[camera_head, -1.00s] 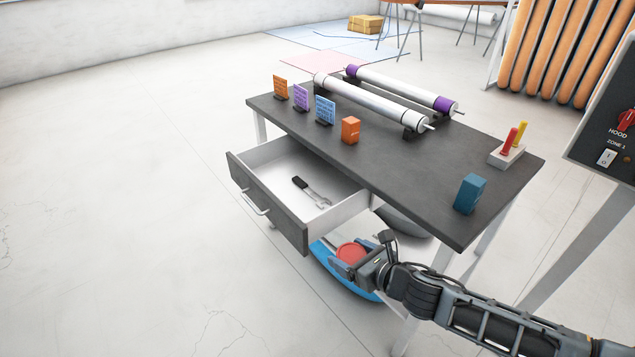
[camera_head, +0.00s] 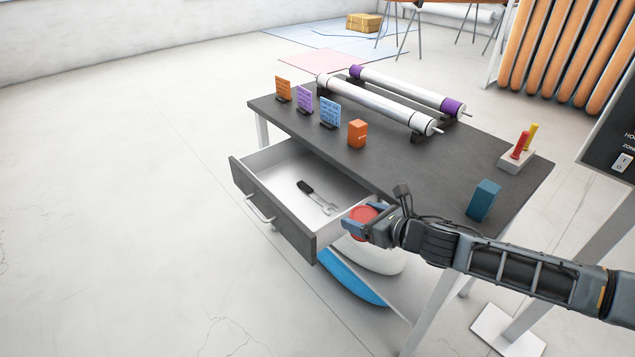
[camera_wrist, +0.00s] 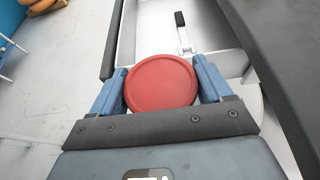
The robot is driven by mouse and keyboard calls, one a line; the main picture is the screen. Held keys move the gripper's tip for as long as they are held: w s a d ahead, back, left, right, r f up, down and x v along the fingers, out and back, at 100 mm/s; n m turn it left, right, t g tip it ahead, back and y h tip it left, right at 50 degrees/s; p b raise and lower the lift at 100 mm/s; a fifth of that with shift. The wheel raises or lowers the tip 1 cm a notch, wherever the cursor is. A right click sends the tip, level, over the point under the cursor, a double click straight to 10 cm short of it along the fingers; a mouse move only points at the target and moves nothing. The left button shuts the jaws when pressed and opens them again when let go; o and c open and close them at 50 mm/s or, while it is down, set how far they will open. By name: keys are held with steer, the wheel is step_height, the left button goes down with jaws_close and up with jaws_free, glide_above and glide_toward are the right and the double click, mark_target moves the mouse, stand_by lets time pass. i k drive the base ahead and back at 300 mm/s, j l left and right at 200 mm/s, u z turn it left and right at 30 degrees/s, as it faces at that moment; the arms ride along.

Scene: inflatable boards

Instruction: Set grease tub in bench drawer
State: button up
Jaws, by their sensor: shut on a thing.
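The grease tub (camera_head: 362,221), seen as a round red lid, is held in my gripper (camera_head: 362,220) near the right front corner of the bench drawer. In the wrist view the tub (camera_wrist: 161,82) sits between the two blue fingers of my gripper (camera_wrist: 161,88); its lower part is hidden. The bench drawer (camera_head: 277,209) is pulled open, with white inner walls and a dark front. In the wrist view the drawer (camera_wrist: 201,28) lies just beyond the tub. A wrench with a black handle (camera_head: 306,187) lies on the drawer floor.
The dark bench top (camera_head: 415,170) bears an orange box (camera_head: 357,133), a teal box (camera_head: 484,200), small cards on stands (camera_head: 304,98) and two long rollers (camera_head: 380,105). A white rounded container (camera_head: 375,258) and a blue curved thing (camera_head: 350,280) are under the bench.

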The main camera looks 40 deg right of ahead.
mark_target(276, 184)
steer(key=i, duration=1.35)
